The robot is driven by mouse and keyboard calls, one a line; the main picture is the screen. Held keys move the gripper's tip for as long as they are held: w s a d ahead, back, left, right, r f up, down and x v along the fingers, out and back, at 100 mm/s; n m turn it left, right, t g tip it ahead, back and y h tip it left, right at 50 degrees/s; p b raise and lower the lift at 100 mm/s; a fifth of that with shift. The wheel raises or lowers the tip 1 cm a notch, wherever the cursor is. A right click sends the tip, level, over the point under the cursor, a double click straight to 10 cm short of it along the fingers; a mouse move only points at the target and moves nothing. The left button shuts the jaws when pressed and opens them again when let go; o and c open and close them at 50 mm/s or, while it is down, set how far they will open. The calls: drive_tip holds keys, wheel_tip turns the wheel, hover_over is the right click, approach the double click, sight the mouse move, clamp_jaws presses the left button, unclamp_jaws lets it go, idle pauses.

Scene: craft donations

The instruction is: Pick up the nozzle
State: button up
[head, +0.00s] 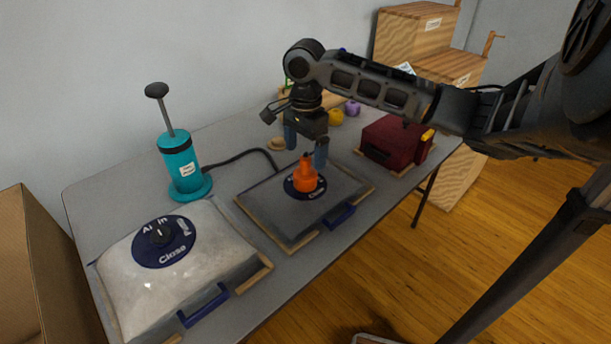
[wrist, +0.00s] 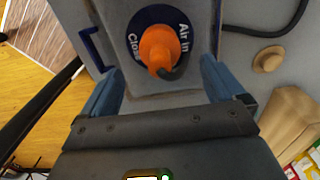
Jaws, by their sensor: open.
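The orange nozzle (head: 305,176) stands on the round dark blue "Air in / Close" disc (head: 318,191) of the flat grey bag (head: 272,208) in the middle of the table. A black hose runs from it to the teal pump (head: 182,166). My gripper (head: 306,152) is open and above the nozzle, its blue fingers pointing down. In the wrist view the nozzle (wrist: 160,48) lies ahead of and between the two open fingers (wrist: 162,85), touching neither as far as I can see.
A dark red bag (head: 394,142) lies to the right. Yellow and purple small items (head: 336,117) sit behind. Wooden boxes (head: 415,32) stand beyond the table.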

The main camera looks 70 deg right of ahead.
sight(305, 169)
wheel_tip(305, 169, down, 6)
drive_tip(key=shift+f, duration=0.25)
drive_tip(key=shift+c, duration=0.2)
drive_tip(key=c, duration=1.1)
drive_tip(key=shift+r, duration=0.1)
drive_tip(key=shift+r, duration=0.55)
wheel_tip(305, 169, up, 3)
drive_tip(key=shift+f, duration=0.2)
drive_tip(key=s+d+r+p, duration=0.4)
drive_tip(key=s+r+p, duration=0.5)
drive_tip(key=r, duration=0.2)
drive_tip(key=shift+d, duration=0.4)
